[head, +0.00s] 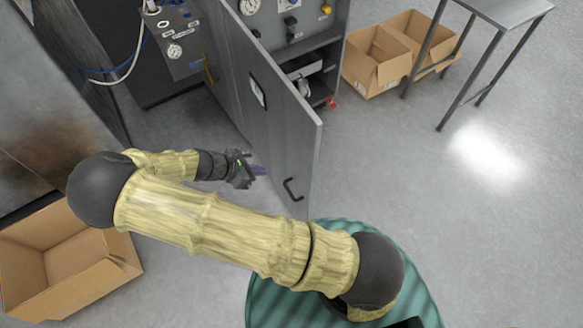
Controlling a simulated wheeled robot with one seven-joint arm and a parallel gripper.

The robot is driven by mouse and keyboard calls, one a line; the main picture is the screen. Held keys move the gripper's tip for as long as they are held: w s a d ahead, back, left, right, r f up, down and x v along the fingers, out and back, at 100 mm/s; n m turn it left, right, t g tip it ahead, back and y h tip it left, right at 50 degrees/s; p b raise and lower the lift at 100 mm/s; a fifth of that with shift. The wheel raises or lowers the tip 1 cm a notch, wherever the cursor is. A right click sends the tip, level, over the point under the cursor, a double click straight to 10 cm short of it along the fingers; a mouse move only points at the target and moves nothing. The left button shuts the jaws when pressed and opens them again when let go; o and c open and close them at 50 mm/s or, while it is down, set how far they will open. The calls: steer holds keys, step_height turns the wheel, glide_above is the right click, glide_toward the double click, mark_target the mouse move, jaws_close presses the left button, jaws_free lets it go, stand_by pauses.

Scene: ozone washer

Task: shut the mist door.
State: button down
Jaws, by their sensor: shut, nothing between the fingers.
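The mist door (262,98) is a tall grey panel that stands open, swung out from its grey cabinet towards me. Its dark loop handle (292,190) is at the lower right of the outer face, and a small label or window is higher up. My gripper (258,170) is shut and empty, just left of the door's outer face and left of the handle. I cannot tell whether its tips touch the door. The hinge side is partly hidden by the cabinet.
The open cabinet interior (305,65) shows gauges, knobs and shelves. A gauge panel (178,45) with hoses stands left. Open cardboard boxes lie at lower left (65,255) and back right (378,65). A metal table (508,8) stands at upper right. Floor right of the door is clear.

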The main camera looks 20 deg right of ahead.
steer(key=p, duration=0.1)
glide_toward(299, 169)
step_height(299, 169, down, 3)
steer(key=d, duration=0.2)
steer(key=d+p, duration=0.1)
steer(key=d, duration=0.1)
steer(key=shift+w+d+f, duration=0.1)
steer(key=shift+w+f, duration=0.25)
